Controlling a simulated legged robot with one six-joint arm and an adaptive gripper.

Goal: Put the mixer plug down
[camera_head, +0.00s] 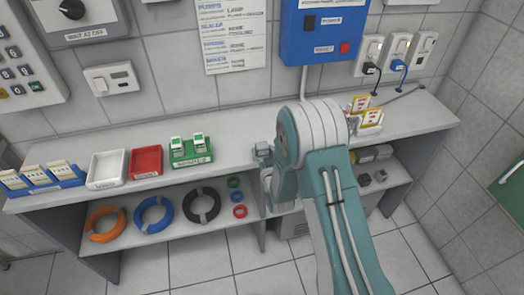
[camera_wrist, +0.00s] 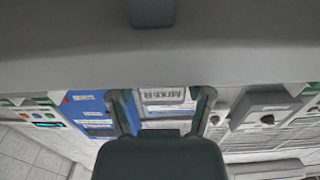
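The mixer plug (camera_wrist: 166,95) is a pale grey block with a white label reading MIXER, upside down in the wrist view. My gripper (camera_wrist: 163,103) has one finger on each side of it and appears shut on it. In the head view the grey plug (camera_head: 262,149) shows at the tip of my gripper (camera_head: 265,160), by the front edge of the white counter (camera_head: 110,138). My arm hides part of the counter to the right. I cannot tell whether the plug touches the counter.
A green rack (camera_head: 191,160), red tray (camera_head: 146,161) and white tray (camera_head: 106,169) stand left of the plug. Yellow-and-white items (camera_head: 366,118) stand to the right. The counter between the green rack and the plug is clear. A blue panel (camera_head: 322,40) hangs above.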

